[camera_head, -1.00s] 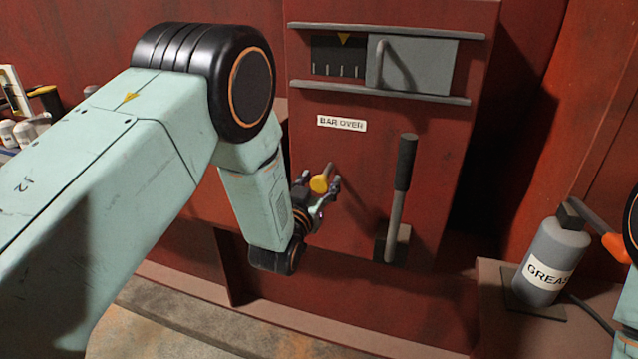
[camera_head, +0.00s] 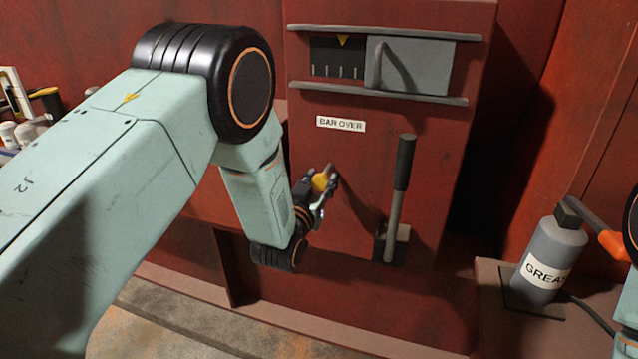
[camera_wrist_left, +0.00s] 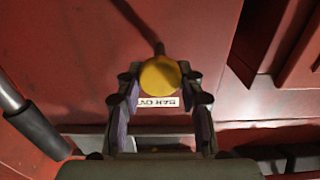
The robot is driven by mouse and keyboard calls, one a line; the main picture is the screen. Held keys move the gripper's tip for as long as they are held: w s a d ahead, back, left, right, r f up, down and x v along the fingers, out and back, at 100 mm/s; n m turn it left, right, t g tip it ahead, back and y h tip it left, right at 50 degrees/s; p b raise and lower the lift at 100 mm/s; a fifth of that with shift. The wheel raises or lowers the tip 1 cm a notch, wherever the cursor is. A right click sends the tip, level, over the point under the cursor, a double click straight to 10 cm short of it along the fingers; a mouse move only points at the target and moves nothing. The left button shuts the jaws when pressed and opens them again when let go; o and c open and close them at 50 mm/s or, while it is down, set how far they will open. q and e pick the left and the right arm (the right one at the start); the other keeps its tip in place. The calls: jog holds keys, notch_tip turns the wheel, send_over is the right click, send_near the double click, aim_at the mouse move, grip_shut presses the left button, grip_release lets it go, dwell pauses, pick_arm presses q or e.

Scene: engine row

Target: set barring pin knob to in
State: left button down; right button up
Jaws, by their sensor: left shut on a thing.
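The barring pin knob is yellow (camera_head: 320,181) and sits on the front of the red panel (camera_head: 345,150), below the "BAR OVER" label (camera_head: 341,124). My left gripper (camera_head: 325,186) is at the knob, with its fingers shut on it. In the left wrist view the round yellow knob (camera_wrist_left: 160,76) lies between the two fingertips of my left gripper (camera_wrist_left: 160,88), and a dark shadow runs up from it. The fingers and wrist hide part of the knob in the head view. My right gripper is not in view.
A lever with a black grip (camera_head: 404,165) stands right of the knob on the same panel. Above is a grey sliding cover (camera_head: 425,66) between two rails. A grease bottle (camera_head: 550,255) stands on a ledge at the right. Bottles and tools lie at the far left.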

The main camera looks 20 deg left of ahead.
aim_at(325, 173)
pick_arm(q)
jog(key=w, duration=0.1)
jog(key=w+b, duration=0.1)
jog(key=shift+w+f, duration=0.2)
jog(key=shift+w, duration=0.15)
jog(key=shift+r, duration=0.2)
jog(key=c, duration=1.3)
grip_release()
jog(key=o, duration=0.5)
jog(key=shift+w+f, duration=0.25)
jog(key=shift+w, duration=0.05)
jog(key=shift+c, duration=0.2)
jog(key=shift+s+r, duration=0.25)
jog(key=shift+s, duration=0.05)
jog(key=shift+s+f, duration=0.2)
jog(key=shift+s, duration=0.35)
jog(key=s, duration=1.1)
jog(key=shift+a+r, duration=0.15)
jog(key=shift+r, duration=0.05)
jog(key=shift+w, duration=0.15)
